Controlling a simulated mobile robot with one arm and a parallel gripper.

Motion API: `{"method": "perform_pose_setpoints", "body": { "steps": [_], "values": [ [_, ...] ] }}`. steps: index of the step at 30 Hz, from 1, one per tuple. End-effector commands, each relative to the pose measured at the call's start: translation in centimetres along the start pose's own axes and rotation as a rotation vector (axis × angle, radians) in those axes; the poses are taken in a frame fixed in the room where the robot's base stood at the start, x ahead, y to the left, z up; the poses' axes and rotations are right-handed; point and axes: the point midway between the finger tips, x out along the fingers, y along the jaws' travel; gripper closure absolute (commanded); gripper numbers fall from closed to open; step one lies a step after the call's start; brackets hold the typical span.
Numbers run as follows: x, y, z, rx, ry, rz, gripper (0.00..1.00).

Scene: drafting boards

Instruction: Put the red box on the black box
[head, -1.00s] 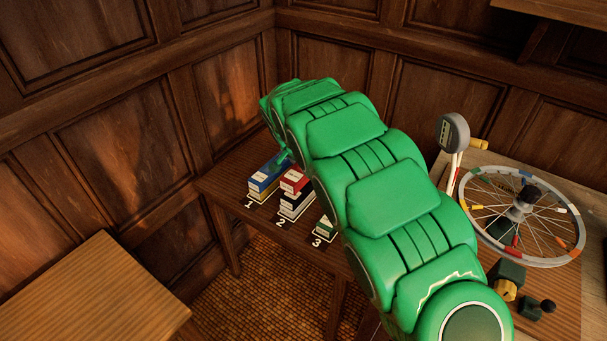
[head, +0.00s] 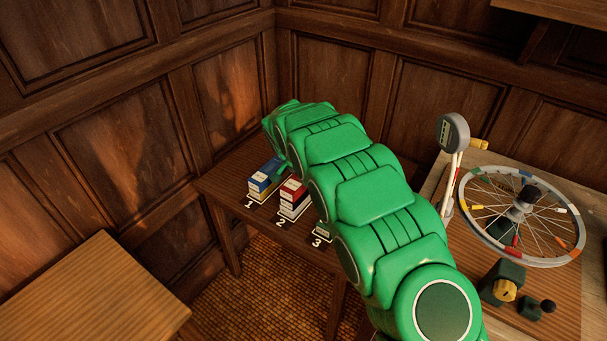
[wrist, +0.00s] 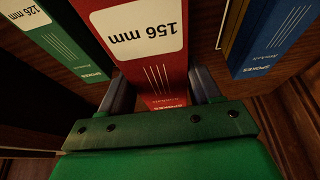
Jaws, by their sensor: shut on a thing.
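The red box (head: 293,188) is at the place marked 2, directly above the black box (head: 290,211). They look stacked, and I see no clear gap between them. The black box does not show clearly in the wrist view. In the head view my green arm hides the fingers.
A blue box (head: 262,180) sits on a yellow box (head: 256,193) at place 1, close to the red one. A green box (head: 323,231) at place 3 is mostly behind my arm. A spoked wheel (head: 470,206) and gauge (head: 453,133) stand right.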

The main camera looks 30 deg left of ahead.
Motion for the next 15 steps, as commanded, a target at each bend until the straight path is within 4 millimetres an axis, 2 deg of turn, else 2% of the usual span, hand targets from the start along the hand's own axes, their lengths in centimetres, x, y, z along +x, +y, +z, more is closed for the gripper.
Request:
{"method": "perform_pose_setpoints", "body": {
  "steps": [9, 10, 15],
  "values": [
    [0.19, -0.03, 0.04, 0.001, 0.001, -0.001, 0.77],
    [0.19, -0.05, 0.06, 0.001, 0.0, -0.002, 0.34],
    [0.18, -0.05, 0.07, 0.0, 0.0, -0.002, 0.12]
  ]
}}
